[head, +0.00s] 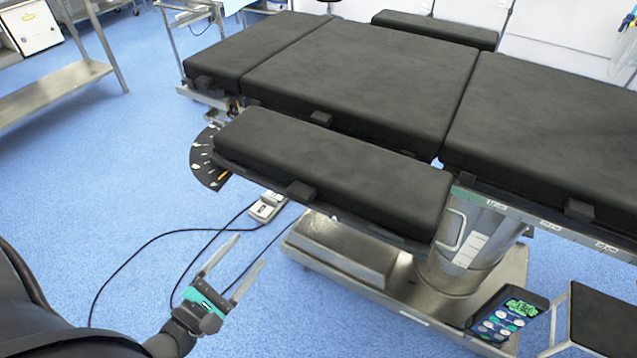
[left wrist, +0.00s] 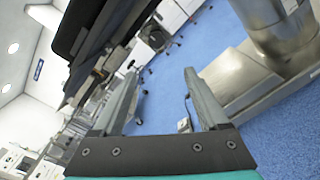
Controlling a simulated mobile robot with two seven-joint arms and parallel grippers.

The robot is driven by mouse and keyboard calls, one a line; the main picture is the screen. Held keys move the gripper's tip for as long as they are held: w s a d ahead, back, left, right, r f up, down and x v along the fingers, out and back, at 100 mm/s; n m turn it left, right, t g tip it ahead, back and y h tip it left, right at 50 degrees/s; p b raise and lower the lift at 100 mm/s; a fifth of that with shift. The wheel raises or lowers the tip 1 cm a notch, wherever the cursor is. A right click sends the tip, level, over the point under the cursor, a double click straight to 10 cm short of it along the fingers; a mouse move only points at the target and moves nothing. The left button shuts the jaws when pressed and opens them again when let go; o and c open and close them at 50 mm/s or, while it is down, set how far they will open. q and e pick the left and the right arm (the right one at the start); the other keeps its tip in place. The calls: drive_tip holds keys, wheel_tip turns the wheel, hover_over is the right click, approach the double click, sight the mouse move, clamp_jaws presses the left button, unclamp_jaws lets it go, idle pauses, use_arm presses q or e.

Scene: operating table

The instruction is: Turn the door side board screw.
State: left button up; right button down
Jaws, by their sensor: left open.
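The operating table (head: 365,80) has black pads. Its near side board (head: 330,165) is a long padded arm board along the table's near side. A black semicircular plate with pale marks (head: 207,160) sits under the board's left end. I cannot make out a screw clearly in the head view. My left gripper (head: 232,268) is open and empty, over the floor to the lower left of the side board and apart from it. In the left wrist view its two fingers (left wrist: 160,95) are spread with nothing between them. The board's dark underside (left wrist: 90,35) shows at upper left there. My right gripper is not in view.
The steel table base and column (head: 450,250) stand below the board. A pedal (head: 267,207) and black cables lie on the blue floor. A control panel (head: 508,315) and a step stool (head: 602,320) are at lower right. The floor at left is mostly clear.

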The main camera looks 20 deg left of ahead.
use_arm(q)
drive_tip(key=w+d+b, duration=0.1)
drive_tip(key=w+b, duration=0.2)
drive_tip(key=w, duration=1.3)
drive_tip(key=shift+d+r+n, duration=0.25)
drive_tip(key=shift+r+n, duration=0.05)
drive_tip(key=shift+r, duration=0.15)
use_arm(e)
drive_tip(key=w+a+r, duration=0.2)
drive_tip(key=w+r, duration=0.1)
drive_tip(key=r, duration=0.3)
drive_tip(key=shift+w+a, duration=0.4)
use_arm(q)
drive_tip(key=shift+c, duration=0.3)
drive_tip(key=shift+s, duration=0.1)
clamp_jaws()
